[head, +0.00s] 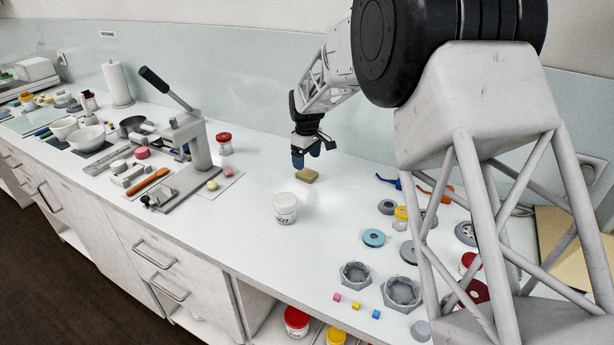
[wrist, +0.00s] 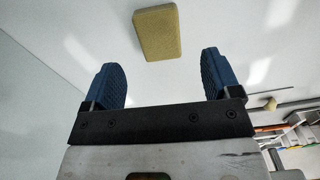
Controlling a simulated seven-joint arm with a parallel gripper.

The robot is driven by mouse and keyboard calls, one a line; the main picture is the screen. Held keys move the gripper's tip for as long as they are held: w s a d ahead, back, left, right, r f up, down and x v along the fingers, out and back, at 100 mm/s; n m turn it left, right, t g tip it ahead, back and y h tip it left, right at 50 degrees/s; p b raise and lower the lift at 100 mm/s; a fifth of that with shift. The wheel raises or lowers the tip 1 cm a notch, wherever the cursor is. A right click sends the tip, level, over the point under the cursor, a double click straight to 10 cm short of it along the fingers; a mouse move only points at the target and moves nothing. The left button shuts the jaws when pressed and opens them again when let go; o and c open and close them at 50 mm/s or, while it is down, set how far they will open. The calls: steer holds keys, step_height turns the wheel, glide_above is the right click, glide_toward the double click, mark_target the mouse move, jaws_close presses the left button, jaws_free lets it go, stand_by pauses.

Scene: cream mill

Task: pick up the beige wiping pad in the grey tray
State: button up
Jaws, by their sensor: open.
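The beige wiping pad (head: 307,175) is a small yellowish-beige block. It lies directly on the white counter, with no grey tray under it in the head view. My gripper (head: 306,158) is just above and beside the pad, blue fingers pointing down. In the wrist view the pad (wrist: 157,32) shows beyond and between the tips of my open gripper (wrist: 162,62). The fingers are apart and nothing is between them; the pad is not touched.
A white lidded jar (head: 286,208) stands in front of the pad. A lever press (head: 190,150) and a red-lidded jar (head: 224,144) stand to the left. Grey hexagonal dishes (head: 355,275) and small coloured cubes (head: 356,305) lie at the front right. The counter around the pad is clear.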

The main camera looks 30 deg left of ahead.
mark_target(307, 172)
steer(key=shift+f, duration=0.3)
steer(key=shift+f, duration=2.6)
steer(key=c, duration=1)
steer(key=shift+r, duration=0.15)
